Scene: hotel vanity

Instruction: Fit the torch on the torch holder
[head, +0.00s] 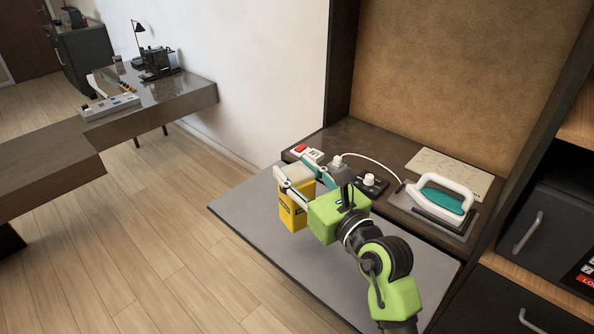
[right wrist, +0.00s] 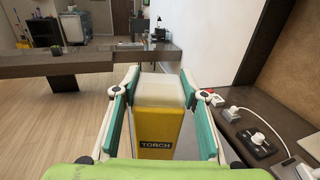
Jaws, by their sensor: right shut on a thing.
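My right gripper (head: 303,172) is shut on the torch (head: 291,213), a yellow block with a pale top. In the right wrist view the torch (right wrist: 158,122) stands upright between the two teal-lined fingers, and its dark label reads TORCH. In the head view the torch is over the left part of the grey pull-out board (head: 250,212); I cannot tell whether it touches it. I cannot make out a torch holder for certain in either view. My left gripper is not in view.
Behind the board, a dark shelf carries a red-switched socket strip (head: 307,153), a white plug (head: 338,161) with a cable, a black box with a knob (head: 371,184) and a teal-and-white iron (head: 441,199). A dark desk (head: 160,100) stands far left. The board's front is clear.

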